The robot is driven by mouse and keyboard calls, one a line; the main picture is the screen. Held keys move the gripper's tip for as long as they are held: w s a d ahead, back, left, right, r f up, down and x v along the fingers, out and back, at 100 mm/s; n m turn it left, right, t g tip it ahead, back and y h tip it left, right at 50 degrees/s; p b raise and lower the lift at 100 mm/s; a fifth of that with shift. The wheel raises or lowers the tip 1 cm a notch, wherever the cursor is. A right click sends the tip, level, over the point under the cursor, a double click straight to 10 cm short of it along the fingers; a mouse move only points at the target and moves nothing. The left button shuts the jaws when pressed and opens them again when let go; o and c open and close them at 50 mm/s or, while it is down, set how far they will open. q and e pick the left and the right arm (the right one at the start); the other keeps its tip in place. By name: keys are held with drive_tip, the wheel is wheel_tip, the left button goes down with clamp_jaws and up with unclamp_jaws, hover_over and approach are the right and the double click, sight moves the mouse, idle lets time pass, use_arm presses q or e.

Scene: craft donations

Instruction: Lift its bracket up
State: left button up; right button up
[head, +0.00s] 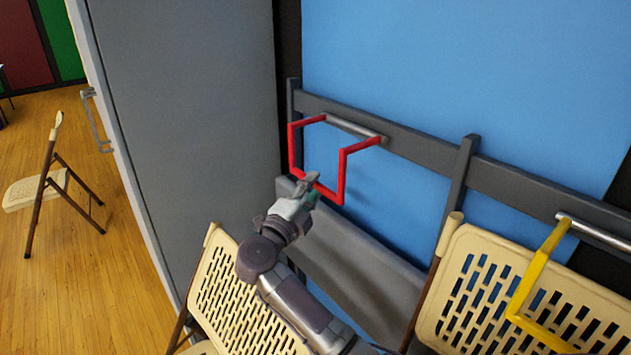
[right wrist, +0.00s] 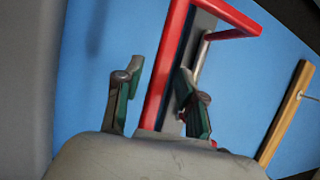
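The red bracket (head: 342,178) is an open, angular frame hanging from a metal rod (head: 352,127) on a dark grey rail against a blue wall. Its arms come forward from the rod and drop to a lower bar. My right gripper (head: 313,186) is at that lower bar, which it partly hides in the head view. In the right wrist view a red bar of the bracket (right wrist: 166,70) runs between the two fingers of the right gripper (right wrist: 160,100). The fingers stand apart, with gaps beside the bar. My left gripper is not in view.
A yellow bracket (head: 530,285) hangs from the rail at the right. Cream perforated folding chairs (head: 240,300) stand below, near my right arm. A grey panel (head: 190,120) stands to the left. Another chair (head: 50,180) is on open wooden floor at far left.

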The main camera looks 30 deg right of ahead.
drive_tip(key=shift+x, duration=0.95)
drive_tip(key=shift+c, duration=0.2)
clamp_jaws()
